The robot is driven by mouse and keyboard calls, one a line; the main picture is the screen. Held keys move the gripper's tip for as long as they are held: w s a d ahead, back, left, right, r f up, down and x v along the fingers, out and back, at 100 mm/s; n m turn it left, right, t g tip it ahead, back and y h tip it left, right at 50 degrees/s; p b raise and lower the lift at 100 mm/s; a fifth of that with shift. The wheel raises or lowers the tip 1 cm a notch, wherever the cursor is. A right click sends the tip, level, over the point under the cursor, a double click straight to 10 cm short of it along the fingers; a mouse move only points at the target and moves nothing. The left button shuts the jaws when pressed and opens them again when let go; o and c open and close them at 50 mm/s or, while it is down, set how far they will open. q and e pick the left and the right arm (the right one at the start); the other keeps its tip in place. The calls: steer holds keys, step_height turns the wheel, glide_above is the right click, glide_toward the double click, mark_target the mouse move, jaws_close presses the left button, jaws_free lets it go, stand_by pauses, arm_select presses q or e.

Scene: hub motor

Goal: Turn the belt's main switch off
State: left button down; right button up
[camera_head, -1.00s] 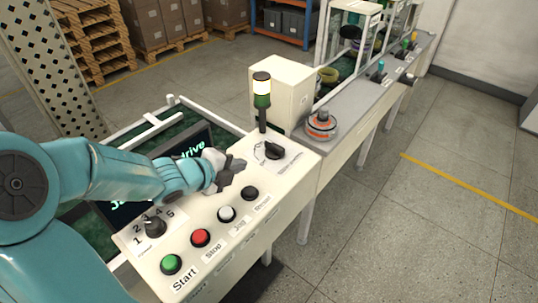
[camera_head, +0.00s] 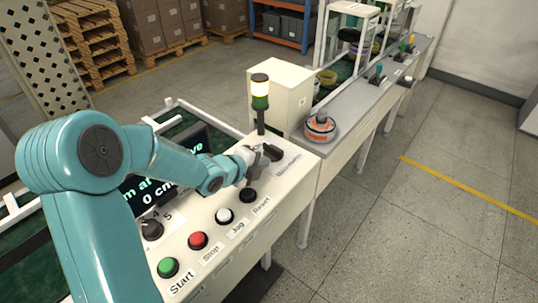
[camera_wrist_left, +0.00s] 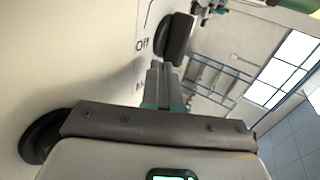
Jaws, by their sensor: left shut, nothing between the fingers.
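The main switch is a black rotary knob (camera_head: 273,152) on the cream control panel (camera_head: 232,224), near the foot of the signal lamp. In the left wrist view the knob (camera_wrist_left: 178,38) stands beside a printed "Off" label (camera_wrist_left: 142,45). My left gripper (camera_head: 263,160) is shut and empty. Its fingertips (camera_wrist_left: 162,68) are right at the knob's near side; I cannot tell whether they touch it. The gripper hides part of the knob and its markings in the head view. My right gripper is not in view.
Green (camera_head: 168,267), red (camera_head: 198,240), white (camera_head: 224,215) and black (camera_head: 248,195) buttons line the panel's front. An orange-and-white round part (camera_head: 320,127) sits on the grey bench to the right.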

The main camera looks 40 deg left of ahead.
mark_target(276, 153)
arm_select(q)
steer(key=shift+w+r+p, duration=0.1)
steer(key=shift+w+p, duration=0.3)
steer(key=shift+w, duration=1.35)
